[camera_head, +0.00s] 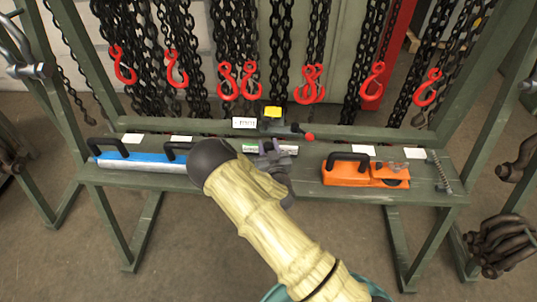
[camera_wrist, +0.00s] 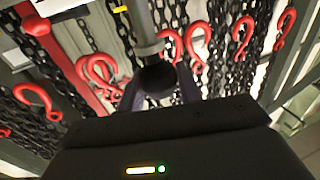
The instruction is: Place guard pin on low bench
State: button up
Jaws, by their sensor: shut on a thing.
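My gripper (camera_head: 277,165) is over the middle of the low green bench (camera_head: 422,178) in the head view, at the end of my pale-sleeved arm. In the wrist view, its dark fingers (camera_wrist: 162,88) are shut on what looks like the guard pin, a grey rod with a collar (camera_wrist: 147,32) and a black ball end between the fingers. The rod points away from the gripper. In the head view the pin is too small and covered to make out clearly. I cannot tell whether it touches the bench.
A blue tool (camera_head: 145,161) lies on the bench's left and an orange tool (camera_head: 350,174) on its right. A spring (camera_head: 441,176) is near the right end. A device with a red knob (camera_head: 309,137) stands behind my gripper. Chains with red hooks (camera_head: 312,85) hang behind.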

jog(key=shift+f, duration=2.1)
jog(key=shift+f, duration=0.1)
jog(key=o, duration=1)
jog(key=shift+o, duration=0.2)
jog(key=shift+s, duration=0.1)
jog(key=b+v, duration=0.2)
jog(key=v, duration=0.9)
jog(key=shift+s, duration=0.4)
jog(key=shift+d, duration=0.15)
